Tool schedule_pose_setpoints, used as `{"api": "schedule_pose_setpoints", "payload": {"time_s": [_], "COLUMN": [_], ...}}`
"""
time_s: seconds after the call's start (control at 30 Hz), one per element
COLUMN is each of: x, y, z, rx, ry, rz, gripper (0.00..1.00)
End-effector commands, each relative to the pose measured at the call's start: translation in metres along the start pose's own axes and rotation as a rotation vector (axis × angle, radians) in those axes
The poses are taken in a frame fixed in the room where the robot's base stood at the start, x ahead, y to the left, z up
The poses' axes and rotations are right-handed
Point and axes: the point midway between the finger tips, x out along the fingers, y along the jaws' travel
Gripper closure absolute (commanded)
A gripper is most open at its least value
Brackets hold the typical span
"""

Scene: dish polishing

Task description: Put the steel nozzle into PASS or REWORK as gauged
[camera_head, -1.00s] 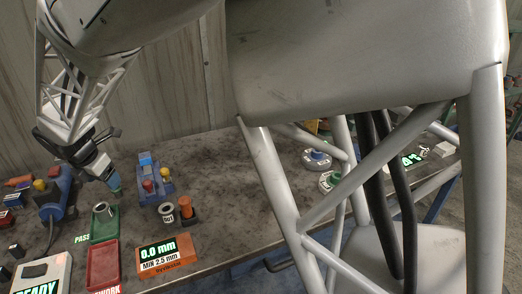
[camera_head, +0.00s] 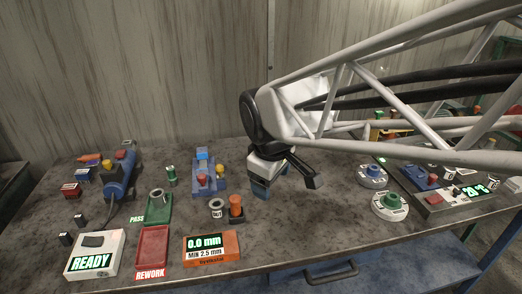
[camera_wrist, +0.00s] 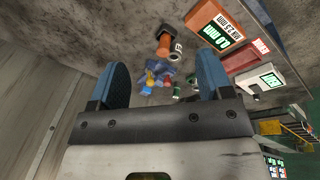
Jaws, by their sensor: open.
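A short steel piece with a dark bore, which looks like the steel nozzle (camera_head: 156,196), rests in the green PASS tray (camera_head: 158,217) at left in the head view. The red REWORK tray (camera_head: 152,250), in front of it, looks empty. The orange gauge display (camera_head: 212,248) reads 0.0 mm, with MIN 2.5 mm below. My gripper (camera_head: 260,191) is open and empty, well right of the trays and above the table. In the wrist view its blue fingers (camera_wrist: 160,82) are spread wide. The wrist view also shows the gauge display (camera_wrist: 215,26) and the REWORK tray (camera_wrist: 242,54).
A light ring marked OUT (camera_head: 217,208) and an orange plug (camera_head: 236,208) stand behind the gauge display. A blue fixture (camera_head: 208,180) and a blue tool (camera_head: 120,177) are farther back. A READY box (camera_head: 94,254) is front left. Round dials (camera_head: 389,206) stand at right.

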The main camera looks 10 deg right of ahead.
Motion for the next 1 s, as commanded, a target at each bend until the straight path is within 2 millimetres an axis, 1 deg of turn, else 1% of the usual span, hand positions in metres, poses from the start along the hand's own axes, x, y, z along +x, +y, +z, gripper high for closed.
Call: {"api": "schedule_pose_setpoints", "payload": {"time_s": [0.03,0.2,0.3,0.43,0.5,0.63,1.0], "x": [-0.003,-0.008,-0.008,-0.007,-0.007,-0.006,-0.006], "y": [-0.003,-0.017,-0.026,-0.037,-0.041,-0.046,-0.047], "z": [0.018,0.067,0.092,0.115,0.123,0.132,0.133], "rx": [0.081,0.362,0.512,0.666,0.722,0.782,0.793], "ry": [0.005,0.015,0.02,0.025,0.028,0.028,0.028], "rz": [0.0,-0.011,-0.018,-0.025,-0.029,-0.033,-0.034], "gripper": [0.27,0.27,0.27,0.27,0.27,0.27,0.27]}}
